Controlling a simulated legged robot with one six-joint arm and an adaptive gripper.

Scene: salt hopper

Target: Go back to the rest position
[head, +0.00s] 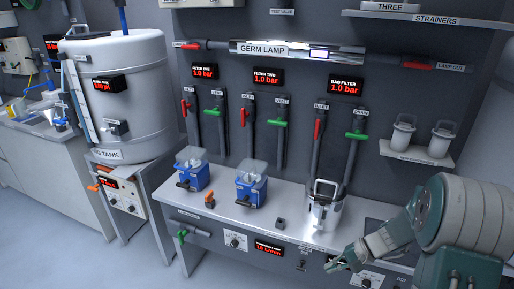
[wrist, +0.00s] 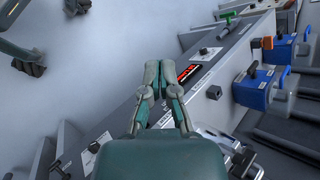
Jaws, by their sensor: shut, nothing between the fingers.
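My gripper (head: 345,260) is at the lower right in the head view, in front of the bench's front panel. In the wrist view my gripper (wrist: 160,75) shows with its two fingers together and nothing between them. The metal bag filter vessel (head: 323,208) stands on the bench behind and a little left of the gripper. My gripper is apart from it.
The steel bench (head: 230,205) carries two blue filter housings (head: 192,170), (head: 251,185). Red and green valve handles sit on the wall pipes above. A large white tank (head: 118,95) stands at left. The floor (head: 120,265) in front is clear.

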